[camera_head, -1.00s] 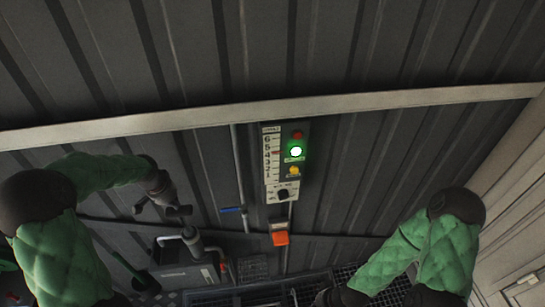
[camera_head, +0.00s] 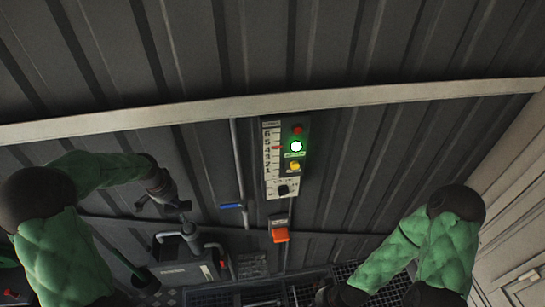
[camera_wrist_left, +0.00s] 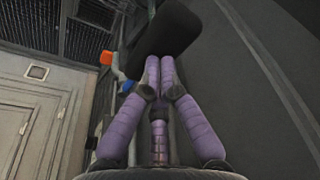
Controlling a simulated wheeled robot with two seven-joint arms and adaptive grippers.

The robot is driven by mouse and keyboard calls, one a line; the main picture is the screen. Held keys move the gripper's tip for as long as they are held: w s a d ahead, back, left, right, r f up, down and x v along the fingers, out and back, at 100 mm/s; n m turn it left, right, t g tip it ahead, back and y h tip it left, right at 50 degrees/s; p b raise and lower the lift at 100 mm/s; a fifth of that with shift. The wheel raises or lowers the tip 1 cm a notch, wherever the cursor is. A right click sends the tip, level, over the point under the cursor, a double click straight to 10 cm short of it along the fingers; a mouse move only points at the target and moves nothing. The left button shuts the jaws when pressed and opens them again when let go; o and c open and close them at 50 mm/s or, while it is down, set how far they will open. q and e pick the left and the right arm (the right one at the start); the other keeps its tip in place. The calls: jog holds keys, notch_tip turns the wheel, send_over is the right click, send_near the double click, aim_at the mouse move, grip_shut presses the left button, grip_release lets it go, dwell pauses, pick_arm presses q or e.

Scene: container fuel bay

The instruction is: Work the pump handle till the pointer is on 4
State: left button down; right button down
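The gauge panel (camera_head: 268,160) on the wall has a scale numbered 1 to 6. Its small red pointer (camera_head: 278,148) looks level with 4, though it is tiny. A green lamp (camera_head: 296,147) beside it is lit. The pump (camera_head: 190,238) stands below left with a grey pipe. My left gripper (camera_head: 172,205) is above and left of the pump. In the left wrist view its purple fingers (camera_wrist_left: 160,68) are together at the tips, against or just short of a black block (camera_wrist_left: 168,38), perhaps the handle's grip; contact is unclear. My right gripper (camera_head: 325,297) is dark and mostly hidden at the bottom.
A red button (camera_head: 297,129), a yellow button (camera_head: 295,166) and a black knob (camera_head: 283,190) sit on the panel. Floor grating lies at the bottom; a pale door is at right.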

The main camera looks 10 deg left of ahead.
pick_arm(q)
jog(key=shift+s+f+b+x, duration=0.1)
jog(key=shift+s+b+x, duration=0.35)
jog(key=shift+b+x, duration=1.1)
jog(key=shift+s+f+b+x, duration=0.1)
jog(key=shift+s+b+x, duration=0.3)
jog(key=shift+b+x, duration=1.15)
jog(key=shift+s+f+b+x, duration=0.1)
jog(key=shift+s+b+x, duration=0.5)
jog(key=shift+x, duration=1.8)
jog(key=r+p, duration=0.2)
jog(key=r, duration=0.2)
jog(key=r+p, duration=0.2)
jog(key=r, duration=0.1)
jog(key=r+p, duration=0.3)
jog(key=r, duration=0.1)
jog(key=shift+w+a+r, duration=0.2)
jog(key=shift+w+r, duration=0.05)
jog(key=shift+r, duration=0.05)
jog(key=shift+r+p, duration=0.35)
jog(key=shift+r, duration=0.25)
jog(key=shift+a, duration=0.1)
jog(key=shift+w+r, duration=0.1)
jog(key=shift+r, duration=0.05)
